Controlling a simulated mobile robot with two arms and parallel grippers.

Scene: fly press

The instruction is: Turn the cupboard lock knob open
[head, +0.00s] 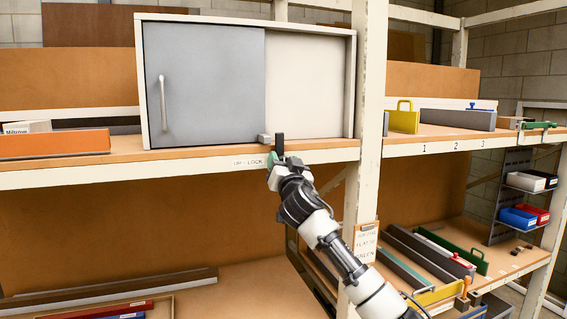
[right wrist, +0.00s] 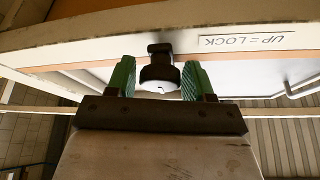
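The cupboard (head: 205,85) stands on the upper shelf, with a grey sliding door with a white handle, shut over its left part, and a pale panel at right. In the right wrist view, which is upside down, the dark round lock knob (right wrist: 159,74) lies between the two green-padded fingers of my right gripper (right wrist: 160,80). A gap shows on each side, so the gripper is open around the knob. In the head view my right gripper (head: 277,158) is at the shelf's front edge and largely hides the knob. The knob's turn position is unclear. My left gripper is out of view.
The "UP = LOCK" label (head: 250,162) is on the shelf edge, just left of my gripper. A small grey block (head: 264,139) sits by the door's lower right corner. A white post (head: 369,80) stands close to the right. An orange box (head: 55,143) lies at left.

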